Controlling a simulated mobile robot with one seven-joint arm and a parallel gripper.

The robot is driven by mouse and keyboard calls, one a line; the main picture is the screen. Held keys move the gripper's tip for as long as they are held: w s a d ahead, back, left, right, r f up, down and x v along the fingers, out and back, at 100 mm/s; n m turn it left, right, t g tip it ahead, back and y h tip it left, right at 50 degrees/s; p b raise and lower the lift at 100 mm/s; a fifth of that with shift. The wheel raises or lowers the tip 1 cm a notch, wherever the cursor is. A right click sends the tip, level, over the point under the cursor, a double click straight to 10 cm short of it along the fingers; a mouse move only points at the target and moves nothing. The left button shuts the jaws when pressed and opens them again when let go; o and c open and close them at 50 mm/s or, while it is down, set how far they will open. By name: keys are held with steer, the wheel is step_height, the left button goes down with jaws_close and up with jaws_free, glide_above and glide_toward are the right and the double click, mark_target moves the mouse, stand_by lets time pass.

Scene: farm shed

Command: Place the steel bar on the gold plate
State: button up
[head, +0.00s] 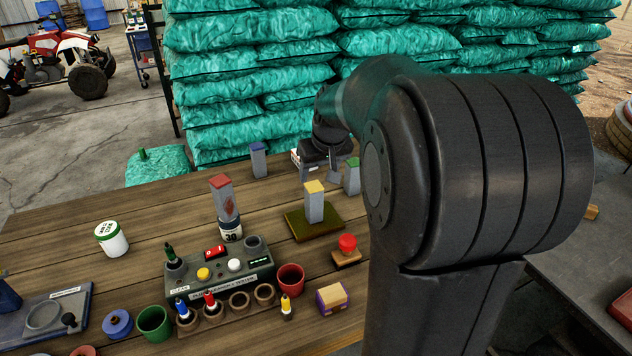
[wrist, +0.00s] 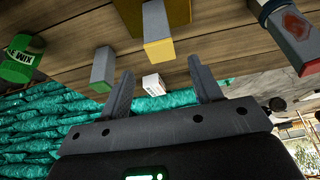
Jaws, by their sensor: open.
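Several grey bars with coloured tops stand on the wooden table; which one is the steel bar is not clear. A yellow-topped bar (head: 314,204) stands upright on a square brownish-gold plate (head: 297,229), and shows at the top of the wrist view (wrist: 155,20). A green-topped bar (head: 352,178) stands to its right and shows in the wrist view (wrist: 103,70). A blue-topped bar (head: 258,161) stands at the back. A red-topped bar (head: 222,200) stands at or behind a can marked 30. My gripper (wrist: 160,78) is open and empty, partly hidden by my arm in the head view.
A white box (wrist: 153,83) shows between the fingers in the wrist view. A button console (head: 218,268), a red cup (head: 291,279), a red button on a block (head: 347,246) and a small box (head: 332,298) fill the front. The left table area around a white jar (head: 111,239) is fairly clear.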

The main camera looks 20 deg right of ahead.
steer(key=s+a+r, duration=0.2)
steer(key=s+a, duration=0.2)
steer(key=s, duration=0.2)
steer(key=s+a+r, duration=0.3)
steer(key=s, duration=0.3)
steer(key=s+a+f, duration=0.1)
steer(key=s+a, duration=0.1)
steer(key=s, duration=0.5)
steer(key=s+a+f+t, duration=0.1)
steer(key=s+a+f, duration=0.1)
steer(key=s, duration=0.4)
steer(key=shift+s+a, duration=0.4)
steer(key=shift+a, duration=0.1)
